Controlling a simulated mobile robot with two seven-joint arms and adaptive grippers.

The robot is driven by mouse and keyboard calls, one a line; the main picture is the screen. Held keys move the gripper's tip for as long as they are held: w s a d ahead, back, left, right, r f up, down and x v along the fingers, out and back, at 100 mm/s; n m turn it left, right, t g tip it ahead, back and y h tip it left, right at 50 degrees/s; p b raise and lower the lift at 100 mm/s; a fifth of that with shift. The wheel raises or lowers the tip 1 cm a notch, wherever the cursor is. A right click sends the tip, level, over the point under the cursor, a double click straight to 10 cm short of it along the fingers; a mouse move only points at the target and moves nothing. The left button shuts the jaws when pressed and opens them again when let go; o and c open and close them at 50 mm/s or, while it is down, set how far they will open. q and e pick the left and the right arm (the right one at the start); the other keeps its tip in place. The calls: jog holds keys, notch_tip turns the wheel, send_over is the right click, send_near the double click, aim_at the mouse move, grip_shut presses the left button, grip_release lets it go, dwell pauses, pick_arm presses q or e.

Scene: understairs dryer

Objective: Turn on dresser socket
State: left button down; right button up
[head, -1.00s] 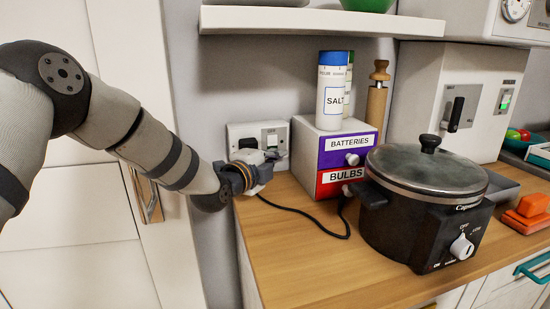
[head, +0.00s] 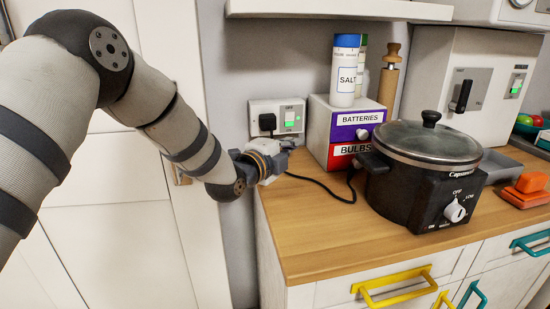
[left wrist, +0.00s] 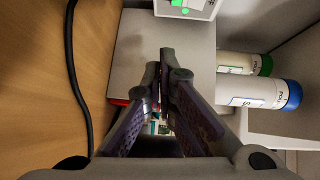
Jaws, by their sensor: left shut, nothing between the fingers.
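The double socket (head: 277,118) is a white plate on the grey wall at the back left of the wooden counter. A black plug (head: 267,122) sits in its left part. The switch (head: 290,118) on its right part shows green. Part of the socket plate (left wrist: 186,8) and its green mark also show at the top of the left wrist view. My left gripper (head: 287,146) is just below and in front of the socket, apart from it. Its fingers (left wrist: 167,58) are shut with nothing between them. My right gripper is not in view.
A drawer box (head: 340,128) labelled batteries and bulbs stands right of the socket, with a salt container (head: 345,70) on top. A slow cooker (head: 425,170) stands in front, its black cable (head: 325,187) crossing the counter (head: 300,235). A shelf (head: 340,10) overhangs the wall.

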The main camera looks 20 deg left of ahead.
pick_arm(q)
jog(key=s+a, duration=0.2)
jog(key=shift+s+f+p, duration=0.15)
jog(key=shift+s+p, duration=0.15)
jog(key=s, duration=0.3)
jog(key=shift+s+f, duration=0.1)
jog(key=shift+f, duration=0.05)
jog(key=shift+a+f, duration=0.15)
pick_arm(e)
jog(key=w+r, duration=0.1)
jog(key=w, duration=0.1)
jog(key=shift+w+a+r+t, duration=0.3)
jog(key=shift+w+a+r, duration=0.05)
